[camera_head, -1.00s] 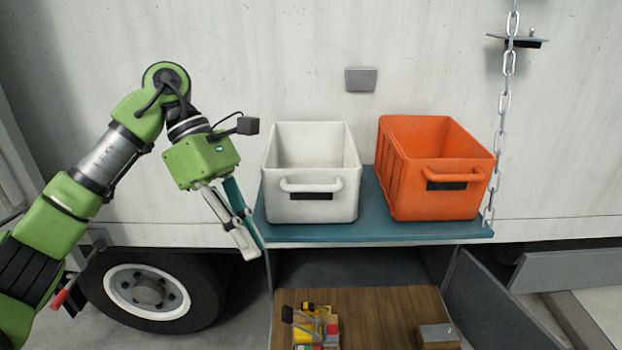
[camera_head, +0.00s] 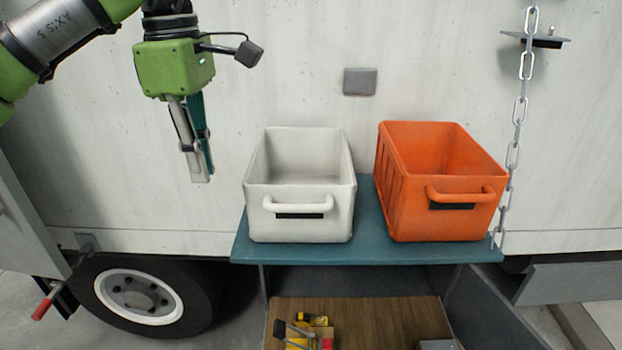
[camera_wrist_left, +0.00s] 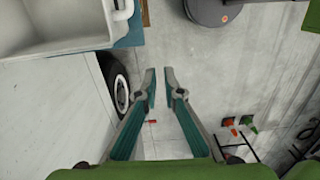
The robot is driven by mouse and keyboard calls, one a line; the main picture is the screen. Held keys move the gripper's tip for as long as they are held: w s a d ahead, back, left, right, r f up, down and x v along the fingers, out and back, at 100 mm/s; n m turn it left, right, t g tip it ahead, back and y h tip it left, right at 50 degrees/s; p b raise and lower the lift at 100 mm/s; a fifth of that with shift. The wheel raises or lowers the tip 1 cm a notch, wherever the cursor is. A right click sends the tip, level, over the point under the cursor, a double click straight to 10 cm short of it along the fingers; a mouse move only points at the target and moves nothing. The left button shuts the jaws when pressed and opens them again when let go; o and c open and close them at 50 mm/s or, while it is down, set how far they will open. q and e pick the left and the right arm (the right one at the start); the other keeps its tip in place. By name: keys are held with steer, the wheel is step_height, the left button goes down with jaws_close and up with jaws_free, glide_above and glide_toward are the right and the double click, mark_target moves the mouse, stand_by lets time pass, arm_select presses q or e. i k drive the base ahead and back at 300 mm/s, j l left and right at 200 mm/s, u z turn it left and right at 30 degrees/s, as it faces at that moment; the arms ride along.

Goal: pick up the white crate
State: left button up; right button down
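The white crate (camera_head: 300,215) stands upright on the left part of a teal shelf (camera_head: 370,247) on the truck's side. It looks empty, and its front handle faces me. In the left wrist view, the crate (camera_wrist_left: 70,44) shows at the top left, cut off by the edge. The left gripper's fingertips (camera_wrist_left: 160,75) are a narrow gap apart with nothing between them. My right gripper is not in view.
An orange crate (camera_head: 441,208) stands on the shelf right of the white one, with a small gap. A chain (camera_head: 516,135) hangs at the shelf's right end. Below is a wooden surface (camera_head: 375,318) with a yellow toy-like item (camera_head: 304,334). A wheel (camera_head: 138,293) is at lower left.

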mark_target(302, 181)
steer(key=i+l, duration=0.4)
steer(key=i, duration=0.15)
steer(key=i+l, duration=0.35)
steer(key=i, duration=0.2)
